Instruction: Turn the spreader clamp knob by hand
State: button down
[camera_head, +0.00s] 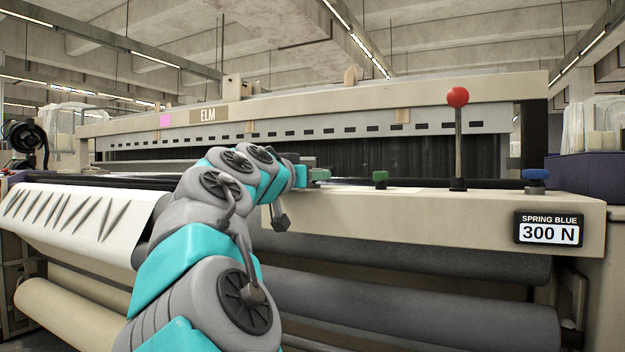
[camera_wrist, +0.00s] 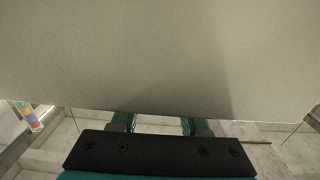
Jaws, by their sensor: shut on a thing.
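My gripper (camera_head: 318,174) is at the end of my arm, at the near end of the loom's beige front beam (camera_head: 400,208) in the head view. In the wrist view my gripper (camera_wrist: 158,124) shows two green fingers with a gap between them, at the edge of a plain beige surface (camera_wrist: 150,55). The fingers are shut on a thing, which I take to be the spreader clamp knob. It is hidden in both views, so its shape and turn cannot be seen. A separate green knob (camera_head: 380,179) stands on the beam to the right of my gripper.
A red-ball lever (camera_head: 457,97) and a blue knob (camera_head: 536,180) stand farther right on the beam. A "SPRING BLUE 300 N" sign (camera_head: 549,229) is on its front. White cloth (camera_head: 75,212) lies left of my arm. Grey rollers (camera_head: 430,305) run below.

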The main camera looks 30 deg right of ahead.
jog(key=shift+c, duration=2)
grip_release()
jog(key=v, duration=0.8)
